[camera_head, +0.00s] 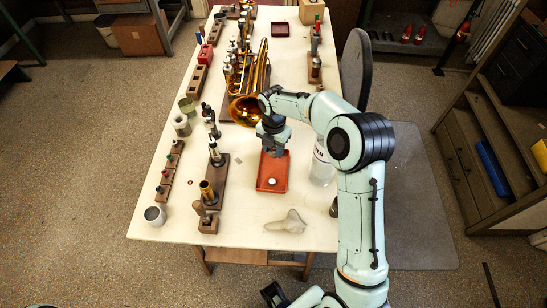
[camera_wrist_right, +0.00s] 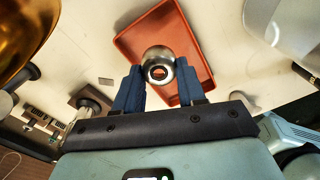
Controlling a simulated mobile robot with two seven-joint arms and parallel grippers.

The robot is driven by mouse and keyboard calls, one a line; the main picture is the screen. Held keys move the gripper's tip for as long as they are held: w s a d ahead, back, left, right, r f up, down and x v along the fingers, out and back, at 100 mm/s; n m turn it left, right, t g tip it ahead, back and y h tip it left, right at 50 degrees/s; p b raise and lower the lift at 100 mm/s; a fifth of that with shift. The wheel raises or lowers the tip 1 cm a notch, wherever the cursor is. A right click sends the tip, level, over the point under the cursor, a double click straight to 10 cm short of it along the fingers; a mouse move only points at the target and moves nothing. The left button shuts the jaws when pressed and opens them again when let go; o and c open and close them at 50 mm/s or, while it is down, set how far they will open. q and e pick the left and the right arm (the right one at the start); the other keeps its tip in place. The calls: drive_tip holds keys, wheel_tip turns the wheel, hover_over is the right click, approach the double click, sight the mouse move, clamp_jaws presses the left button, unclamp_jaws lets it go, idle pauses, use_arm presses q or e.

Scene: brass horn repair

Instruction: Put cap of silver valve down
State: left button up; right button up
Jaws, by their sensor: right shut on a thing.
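My right gripper (camera_head: 277,154) is above the red-orange tray (camera_head: 263,184). In the right wrist view its blue fingers (camera_wrist_right: 159,82) are shut on a round silver cap (camera_wrist_right: 158,54) with a dark ring and a hole in its face. The tray (camera_wrist_right: 133,42) lies behind the cap in that view. In the head view the gripper hides the cap. A silver valve (camera_head: 215,155) stands upright in a wooden block left of the tray. A dark part at the bottom edge may be my left gripper (camera_head: 272,293).
A brass horn (camera_head: 246,108) lies just beyond and left of my right gripper. A clear bottle (camera_head: 321,165) stands right of the tray. A pale cloth (camera_head: 288,223) lies at the near edge. A metal cup (camera_head: 155,215) stands at the near left. Bare tabletop surrounds the tray's near side.

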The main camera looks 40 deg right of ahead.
sight(274, 163)
drive_tip(key=shift+f, duration=2.6)
drive_tip(key=shift+f, duration=0.15)
drive_tip(key=o, duration=1.2)
drive_tip(key=shift+c, duration=0.2)
wheel_tip(274, 163, up, 12)
drive_tip(key=shift+r+p, duration=0.2)
drive_tip(key=shift+p, duration=0.2)
drive_tip(key=shift+f, duration=0.1)
